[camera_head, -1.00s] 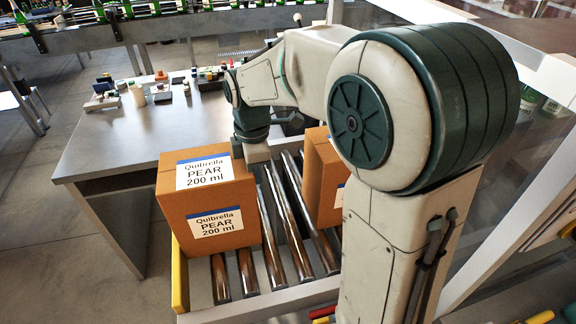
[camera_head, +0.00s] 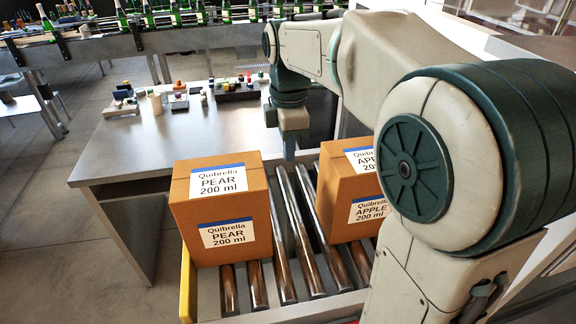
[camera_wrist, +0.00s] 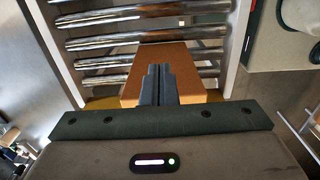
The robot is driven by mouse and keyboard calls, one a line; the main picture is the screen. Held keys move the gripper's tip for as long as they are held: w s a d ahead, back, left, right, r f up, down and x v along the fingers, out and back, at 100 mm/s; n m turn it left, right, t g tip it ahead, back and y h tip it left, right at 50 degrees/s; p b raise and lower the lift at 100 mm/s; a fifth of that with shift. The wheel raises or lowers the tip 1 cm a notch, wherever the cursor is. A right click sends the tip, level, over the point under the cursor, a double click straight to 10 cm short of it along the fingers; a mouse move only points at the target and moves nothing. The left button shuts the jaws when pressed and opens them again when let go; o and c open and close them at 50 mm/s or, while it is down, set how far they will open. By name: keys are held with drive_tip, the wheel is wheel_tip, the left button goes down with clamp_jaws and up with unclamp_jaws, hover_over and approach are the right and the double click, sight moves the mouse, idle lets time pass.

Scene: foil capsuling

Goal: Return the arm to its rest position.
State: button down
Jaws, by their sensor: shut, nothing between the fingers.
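My gripper (camera_head: 289,148) is shut and empty. In the head view it points down above the roller conveyor, between two cardboard boxes and apart from both. In the wrist view the closed fingers (camera_wrist: 158,84) show at the centre, with a cardboard box behind them. My arm reaches in from the right and hides part of the right box.
A box labelled Quibrella PEAR 200 ml (camera_head: 220,210) stands on the left of the rollers (camera_head: 292,235). A box labelled APPLE (camera_head: 345,195) stands on the right. A metal table (camera_head: 140,145) behind holds several small items. Bottles (camera_head: 122,18) line a conveyor at the back.

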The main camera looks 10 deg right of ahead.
drive_tip(key=s+d+f+m+t, duration=0.2)
drive_tip(key=s+f+m, duration=0.1)
drive_tip(key=s+m, duration=0.5)
drive_tip(key=s+d+f+m+t, duration=0.1)
drive_tip(key=s+f+m, duration=0.3)
drive_tip(key=s+m, duration=0.4)
drive_tip(key=shift+s+d+f+m+t, duration=0.25)
drive_tip(key=shift+d+m+t, duration=0.2)
drive_tip(key=shift+m, duration=0.55)
drive_tip(key=shift+d, duration=0.1)
